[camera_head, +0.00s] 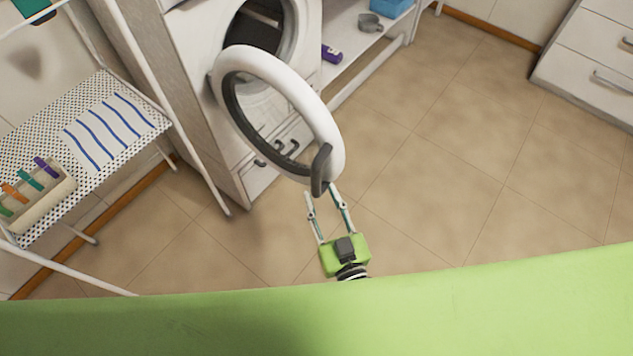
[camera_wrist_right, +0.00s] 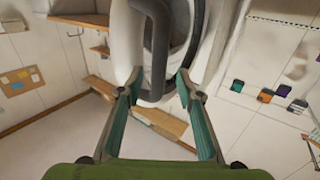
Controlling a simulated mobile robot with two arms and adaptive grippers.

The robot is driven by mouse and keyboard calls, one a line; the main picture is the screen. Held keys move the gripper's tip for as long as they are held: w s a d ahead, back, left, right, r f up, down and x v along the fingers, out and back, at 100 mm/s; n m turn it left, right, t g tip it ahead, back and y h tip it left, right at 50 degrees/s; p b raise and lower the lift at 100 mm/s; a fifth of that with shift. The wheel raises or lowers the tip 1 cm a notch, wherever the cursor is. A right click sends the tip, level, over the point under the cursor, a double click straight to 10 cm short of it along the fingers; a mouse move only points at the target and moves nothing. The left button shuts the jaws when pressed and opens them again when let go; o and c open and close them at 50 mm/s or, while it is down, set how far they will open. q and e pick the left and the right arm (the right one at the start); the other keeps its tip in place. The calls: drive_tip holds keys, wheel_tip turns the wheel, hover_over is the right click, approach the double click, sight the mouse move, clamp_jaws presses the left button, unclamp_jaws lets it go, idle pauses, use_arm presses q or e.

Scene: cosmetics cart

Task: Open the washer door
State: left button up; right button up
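The washer (camera_head: 190,50) stands at the upper left of the head view. Its round white door (camera_head: 325,125) is swung well out from the dark drum opening (camera_head: 255,28). A dark grey handle (camera_head: 321,172) sits on the door's near edge. My right gripper (camera_head: 321,193) is just below the handle with its two fingers apart. In the right wrist view the fingers (camera_wrist_right: 157,78) are spread, and the handle (camera_wrist_right: 155,50) shows between their tips. I cannot tell whether they touch it. My left gripper is not in view.
An ironing board (camera_head: 140,135) with a striped cloth (camera_head: 108,130) and a box of coloured pegs (camera_head: 50,200) stands at left. A white shelf (camera_head: 350,55) is right of the washer and drawers (camera_head: 595,50) at far right. The tiled floor (camera_head: 470,160) between is clear.

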drive_tip(key=v, duration=0.6)
drive_tip(key=shift+s, duration=0.2)
drive_tip(key=shift+d, duration=0.1)
drive_tip(key=s+d+f+g, duration=0.2)
drive_tip(key=s+f+g, duration=0.1)
drive_tip(key=f, duration=0.7)
drive_tip(key=s+d+f+g+h, duration=0.1)
drive_tip(key=s+d+f+g, duration=0.2)
drive_tip(key=f, duration=0.7)
drive_tip(key=s+f+g, duration=0.3)
drive_tip(key=s+f, duration=0.1)
drive_tip(key=f, duration=0.6)
drive_tip(key=s+d+f+g+h, duration=0.1)
drive_tip(key=s+d+f+g, duration=0.2)
drive_tip(key=s+d+f, duration=0.3)
drive_tip(key=s+d+f+g+h, duration=0.2)
drive_tip(key=s+d+f+g, duration=0.2)
drive_tip(key=s, duration=0.8)
wheel_tip(320, 180, down, 2)
drive_tip(key=shift+s+d+f+g, duration=0.1)
drive_tip(key=shift+s+d+g, duration=0.15)
drive_tip(key=shift+d, duration=0.85)
